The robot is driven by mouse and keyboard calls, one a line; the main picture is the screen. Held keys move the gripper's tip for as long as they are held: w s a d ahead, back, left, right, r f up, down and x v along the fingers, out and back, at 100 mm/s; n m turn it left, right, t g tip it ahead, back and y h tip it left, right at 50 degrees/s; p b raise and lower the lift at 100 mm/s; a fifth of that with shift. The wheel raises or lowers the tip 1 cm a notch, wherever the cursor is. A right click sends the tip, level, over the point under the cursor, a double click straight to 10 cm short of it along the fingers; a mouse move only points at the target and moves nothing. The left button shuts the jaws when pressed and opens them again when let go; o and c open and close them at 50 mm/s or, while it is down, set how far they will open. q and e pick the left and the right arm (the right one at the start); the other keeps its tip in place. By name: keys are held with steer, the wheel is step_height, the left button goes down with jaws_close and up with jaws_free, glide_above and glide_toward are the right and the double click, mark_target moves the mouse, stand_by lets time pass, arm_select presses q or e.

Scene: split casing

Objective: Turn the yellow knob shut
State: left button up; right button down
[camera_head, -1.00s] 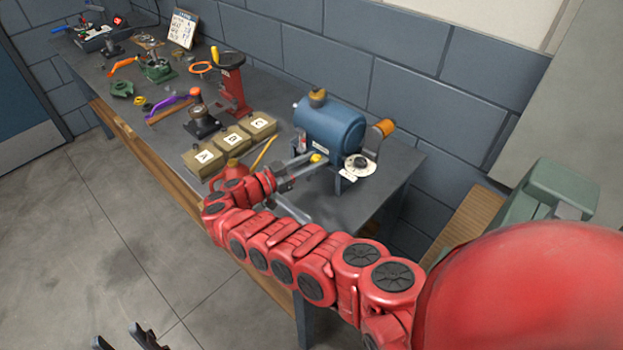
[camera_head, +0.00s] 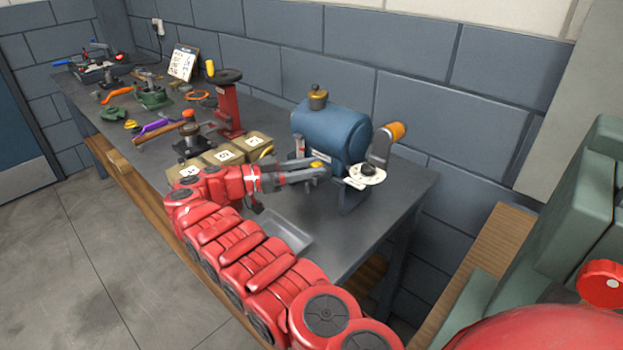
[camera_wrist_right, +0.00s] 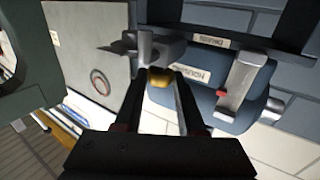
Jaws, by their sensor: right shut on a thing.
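The yellow knob (camera_head: 318,164) sits at the front of the blue casing (camera_head: 335,130), low on its left side. My right gripper (camera_head: 316,170) reaches it from the left and is shut on it. In the right wrist view the yellow knob (camera_wrist_right: 160,78) shows between the far ends of the two dark fingers (camera_wrist_right: 167,80), which partly cover it. The knob's exact angle is hard to tell. My left gripper is not in view.
A white disc with a black knob (camera_head: 367,173) and an orange-ended handle (camera_head: 390,134) stick out at the casing's right. A grey tray (camera_head: 285,233) lies below my right arm. Lettered boxes (camera_head: 222,155) and a red stand (camera_head: 228,110) are left. The bench's right front is clear.

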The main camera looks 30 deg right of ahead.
steer(key=shift+a+f, duration=0.2)
steer(key=shift+f, duration=0.1)
steer(key=c, duration=0.8)
jaws_free()
steer(key=shift+a, duration=0.1)
